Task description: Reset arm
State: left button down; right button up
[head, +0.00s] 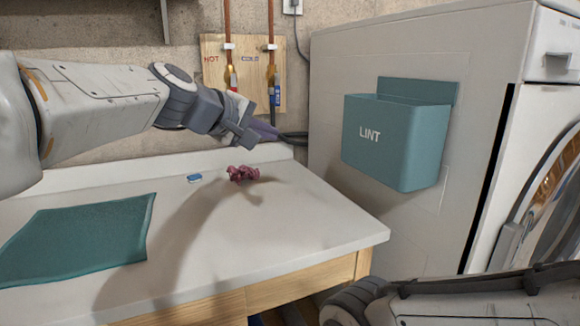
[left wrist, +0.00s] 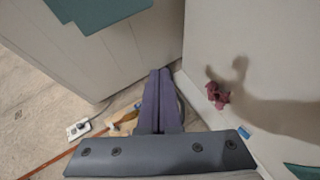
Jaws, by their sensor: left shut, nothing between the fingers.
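My left arm reaches in from the left in the head view. Its gripper (head: 266,131) is above the back of the white counter, in front of the wall. In the left wrist view the two purple fingers (left wrist: 158,98) lie together, shut and empty. A crumpled dark-pink thing (head: 243,174) lies on the counter below the gripper, apart from it. It also shows in the left wrist view (left wrist: 217,95), right of the fingers. Part of my right arm shows at the lower right of the head view; its gripper is out of view.
A teal mat (head: 80,240) and a small blue-and-white thing (head: 194,178) lie on the counter (head: 290,225). A teal LINT bin (head: 395,140) hangs on the side of the white machine (head: 345,60). Pipes with valves (head: 270,75) are on the wall behind.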

pick_arm(q)
jog(key=s+d+f+m+g+y, duration=0.1)
jog(key=s+d+f+m+g, duration=0.25)
jog(key=s+f, duration=0.5)
jog(key=s+d+f+m+g, duration=0.3)
jog(key=s+f+m, duration=0.1)
jog(key=s+f, duration=0.4)
jog(key=s+a+f+m+g+y, duration=0.2)
jog(key=s+a+f+m+y, duration=0.15)
jog(key=s+f, duration=0.5)
jog(key=s+a+f+m+g+y, duration=0.25)
jog(key=s+a+f+m, duration=0.2)
jog(key=s+f, duration=0.4)
notch_tip(320, 180, down, 9)
jog(key=d+b, duration=0.1)
jog(key=b, duration=0.9)
notch_tip(320, 180, up, 35)
jog(key=p, duration=3.4)
jog(key=shift+s+r+h+p, duration=0.15)
jog(key=shift+s+h+p, duration=0.15)
jog(key=shift+s, duration=0.05)
jog(key=shift+d, duration=0.1)
jog(key=shift+d, duration=0.1)
